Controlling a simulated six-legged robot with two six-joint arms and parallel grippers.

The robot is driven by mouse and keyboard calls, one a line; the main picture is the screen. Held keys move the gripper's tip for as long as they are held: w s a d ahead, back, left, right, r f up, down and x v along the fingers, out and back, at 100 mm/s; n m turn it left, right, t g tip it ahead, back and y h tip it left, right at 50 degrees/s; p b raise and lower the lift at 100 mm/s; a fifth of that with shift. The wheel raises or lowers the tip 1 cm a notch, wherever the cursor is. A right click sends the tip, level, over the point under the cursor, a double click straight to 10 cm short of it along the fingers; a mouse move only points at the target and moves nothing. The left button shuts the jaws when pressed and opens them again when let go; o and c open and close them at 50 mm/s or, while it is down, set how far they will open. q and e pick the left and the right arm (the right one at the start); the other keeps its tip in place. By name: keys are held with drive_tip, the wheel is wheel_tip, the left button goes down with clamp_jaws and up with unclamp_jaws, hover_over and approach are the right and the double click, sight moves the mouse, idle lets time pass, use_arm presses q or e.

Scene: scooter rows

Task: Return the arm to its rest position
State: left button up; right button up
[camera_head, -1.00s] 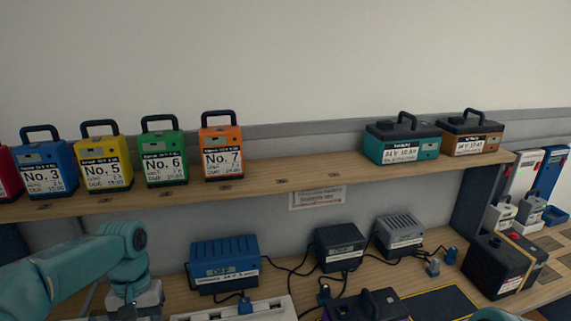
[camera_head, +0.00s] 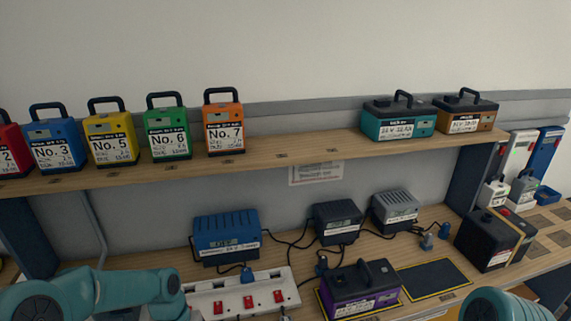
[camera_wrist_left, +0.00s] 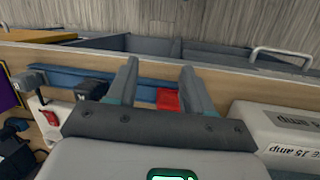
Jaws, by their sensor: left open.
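My left arm (camera_head: 100,294) shows low at the left of the head view, bent over the front of the bench. Its gripper is out of sight in that view. In the left wrist view my left gripper (camera_wrist_left: 160,80) is open, its two fingers apart with nothing held between them. A red object (camera_wrist_left: 168,100) shows beyond and between the fingers, on or near a blue strip (camera_wrist_left: 70,80). Part of my right arm (camera_head: 508,305) shows at the bottom right of the head view. My right gripper is not in view.
Several numbered battery packs, including orange No. 7 (camera_head: 223,127), stand on the shelf (camera_head: 300,153). Below are a blue charger (camera_head: 226,234), a white power strip (camera_head: 195,300) and a purple-and-black battery (camera_head: 360,288). A white box (camera_wrist_left: 275,135) lies right of the gripper.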

use_arm(q)
drive_tip(key=s+d+f+t, duration=0.1)
drive_tip(key=s+d+f, duration=0.3)
drive_tip(key=s+f, duration=0.3)
drive_tip(key=s+d+f+t+h, duration=0.1)
drive_tip(key=s+d+f, duration=0.4)
drive_tip(key=s, duration=0.5)
wheel_tip(320, 180, down, 2)
drive_tip(key=shift+s+n+h, duration=0.15)
drive_tip(key=shift+n+h, duration=0.15)
